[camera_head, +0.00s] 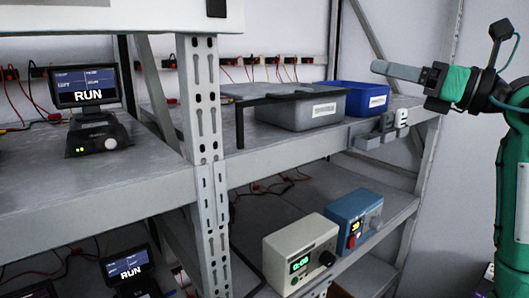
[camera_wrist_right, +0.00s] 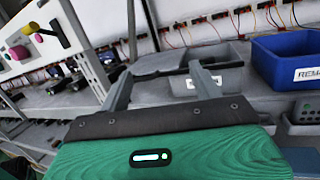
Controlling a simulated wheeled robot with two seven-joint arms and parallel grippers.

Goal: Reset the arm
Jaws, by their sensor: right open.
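My right arm, green with black joints, comes in at the right edge of the head view. Its gripper (camera_head: 380,67) points left, in front of the wall and above the right end of the upper shelf. It holds nothing that I can see. In the right wrist view the two grey fingers of the gripper (camera_wrist_right: 160,78) stand well apart, with a grey bin (camera_wrist_right: 225,78) beyond and between them. My left gripper is in neither view.
The upper shelf (camera_head: 150,165) carries a monitor (camera_head: 88,90) reading RUN, a grey bin (camera_head: 300,113) behind a black bar and a blue bin (camera_head: 358,97). A white box (camera_head: 300,252) and a blue box (camera_head: 353,218) stand on the lower shelf. A perforated post (camera_head: 202,110) rises in front.

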